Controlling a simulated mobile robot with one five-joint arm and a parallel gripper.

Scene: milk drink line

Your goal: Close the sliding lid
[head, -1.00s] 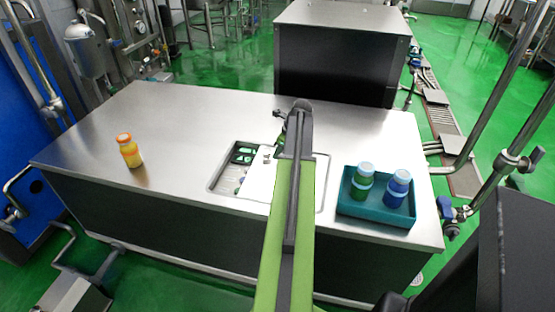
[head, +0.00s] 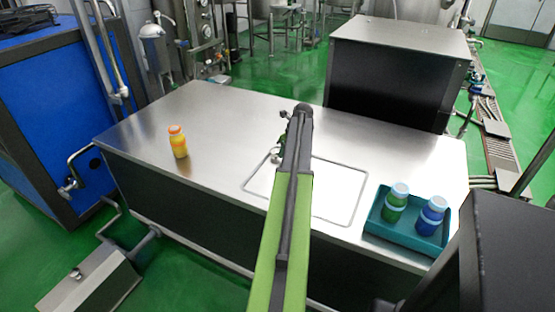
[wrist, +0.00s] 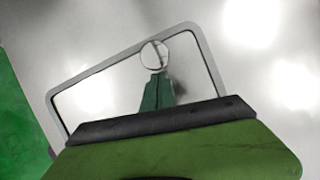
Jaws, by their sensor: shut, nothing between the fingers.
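The sliding lid (head: 335,188) is a flat pale metal panel inside a rounded rectangular frame in the bench top. It fills the frame where I can see it in the head view, and no opening shows; my arm hides its middle. In the wrist view the lid (wrist: 112,88) also shows as a plain panel with a round knob (wrist: 155,54) near its far edge. My gripper (wrist: 156,77) is shut and empty, its dark green fingertips at the knob. I cannot tell whether they touch it.
A yellow bottle with an orange cap (head: 178,142) stands on the bench (head: 222,112) at left. A teal tray (head: 400,238) with a green bottle (head: 395,202) and a blue bottle (head: 431,215) sits at right. The bench is clear around the lid.

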